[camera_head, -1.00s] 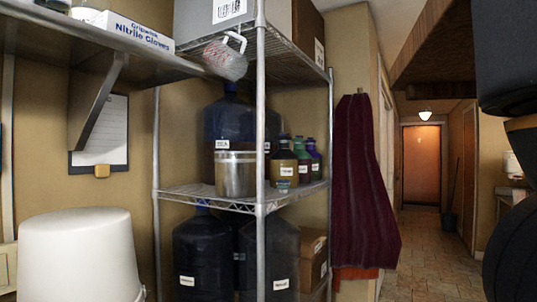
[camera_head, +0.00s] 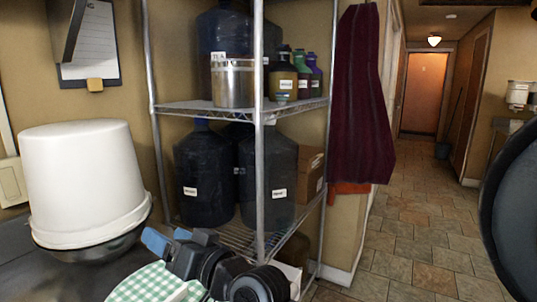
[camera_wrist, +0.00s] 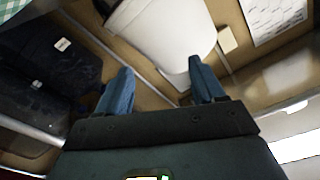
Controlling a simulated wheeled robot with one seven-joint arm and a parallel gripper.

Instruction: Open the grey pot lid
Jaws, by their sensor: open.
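A silver-grey metal pot (camera_head: 232,84) stands on the middle shelf of the wire rack, in front of a dark blue bottle. A rim band shows near its top. I cannot clearly make out a separate lid. My gripper (camera_head: 168,237) is low in the head view, below and left of the pot, apart from it. In the wrist view the two blue fingers of my gripper (camera_wrist: 162,88) are spread with nothing between them. The pot cannot be made out in the wrist view.
A white bucket (camera_head: 82,180) sits upside down over a metal bowl (camera_head: 92,246) at left. The rack's front post (camera_head: 258,150) stands just right of the pot. Several bottles (camera_head: 283,75) stand beside it. Green checked cloth (camera_head: 140,285) lies below. The tiled floor (camera_head: 420,235) at right is clear.

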